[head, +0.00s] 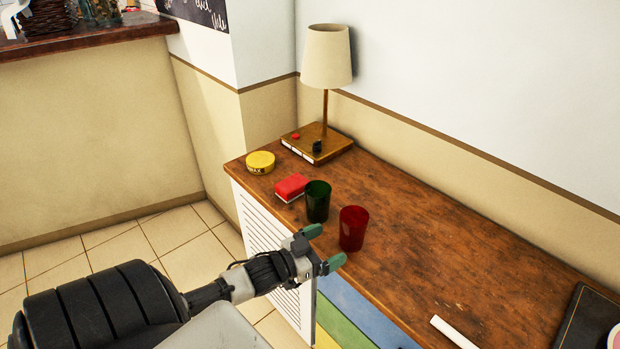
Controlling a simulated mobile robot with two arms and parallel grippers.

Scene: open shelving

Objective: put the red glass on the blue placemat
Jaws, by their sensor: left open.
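The red glass (353,229) stands upright on the wooden top of the cabinet, near its front edge. My left gripper (323,248) is open and empty, just left of the red glass, with its green fingertips pointing toward it. The glass does not look to be between the fingers; whether a fingertip touches it I cannot tell. I cannot make out a blue placemat for certain; a blue panel or strip (362,308) shows below the cabinet's front edge. My right gripper is not in view.
A dark green glass (318,201) stands close behind-left of the red one. Beyond are a red-and-white block (291,188), a yellow tin (261,162) and a lamp (327,62) on a book (318,145). A white stick (453,331) lies right; the wooden top between is clear.

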